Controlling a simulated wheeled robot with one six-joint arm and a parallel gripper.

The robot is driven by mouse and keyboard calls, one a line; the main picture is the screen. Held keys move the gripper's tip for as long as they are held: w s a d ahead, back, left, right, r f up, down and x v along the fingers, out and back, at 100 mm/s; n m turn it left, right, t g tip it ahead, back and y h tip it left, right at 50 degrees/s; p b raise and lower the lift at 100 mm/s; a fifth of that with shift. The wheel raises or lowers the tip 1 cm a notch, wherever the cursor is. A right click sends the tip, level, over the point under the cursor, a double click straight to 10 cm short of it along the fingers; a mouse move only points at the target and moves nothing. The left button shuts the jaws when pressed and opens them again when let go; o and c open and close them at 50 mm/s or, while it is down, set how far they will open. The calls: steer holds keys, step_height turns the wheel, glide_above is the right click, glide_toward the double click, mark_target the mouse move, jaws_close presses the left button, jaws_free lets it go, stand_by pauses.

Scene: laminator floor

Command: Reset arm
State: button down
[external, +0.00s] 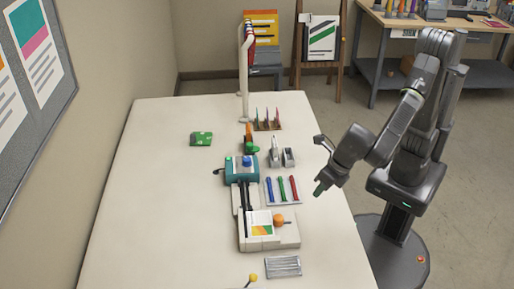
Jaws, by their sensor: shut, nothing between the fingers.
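My gripper (320,190) is at the end of my arm on the right side of the external view. It hangs near the right edge of the white table (150,235), pointing down and left. It is shut and holds nothing. A tray with blue, green and red tools (282,190) lies to its left, apart from it. The arm is bent at the elbow, with its upper part raised beside my column.
A teal machine (240,170) and a white unit with an orange knob (268,230) stand mid-table. A white stand (245,70) rises at the back. A grey ribbed plate (283,266) lies in front. The table's left side is mostly clear, with a green packet (201,139).

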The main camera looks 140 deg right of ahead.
steer(key=shift+w+d+r+m+g+h+p, duration=0.1)
steer(key=shift+w+d+r+m+g+p, duration=0.15)
steer(key=shift+w+r+m+p, duration=0.75)
steer(key=shift+w+d+r+m+g+h+p, duration=0.15)
steer(key=shift+r+m+p, duration=0.3)
steer(key=shift+m+p, duration=1.25)
steer(key=shift+w+d+r+m+g+h+p, duration=0.2)
steer(key=shift+w+r+m+p, duration=0.45)
steer(key=shift+m, duration=1.35)
steer(key=shift+s+d, duration=0.1)
